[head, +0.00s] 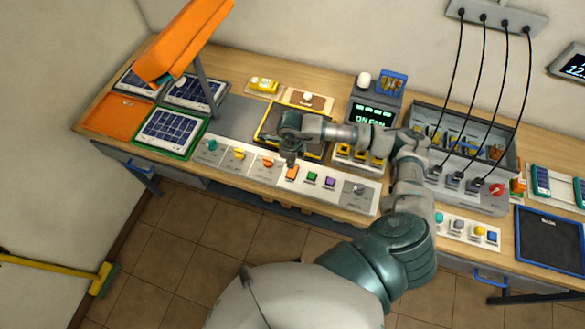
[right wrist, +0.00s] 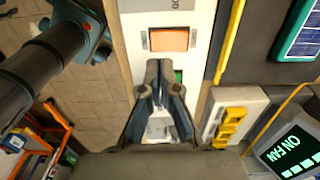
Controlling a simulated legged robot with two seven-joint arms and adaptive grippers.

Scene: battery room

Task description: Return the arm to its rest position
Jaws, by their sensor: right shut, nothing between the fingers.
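My right arm reaches in from the bottom of the head view, bends at the elbow and stretches left over the workbench. My right gripper (head: 291,161) points down just above the control strip, close to the orange button (head: 292,173). In the right wrist view the fingers (right wrist: 152,82) are shut with nothing between them. The orange button (right wrist: 168,39) shows beyond the fingertips there, and the fingers partly cover a green button (right wrist: 178,76). I cannot tell whether the fingertips touch the strip. My left gripper is not in the head view.
The control strip (head: 226,157) carries several coloured buttons and knobs. Behind it stand a display box (head: 373,115) reading "ON FAN" and a grey bin with hanging cables. Solar panels (head: 169,131) and an orange lamp (head: 185,38) are at left. Open tiled floor lies in front.

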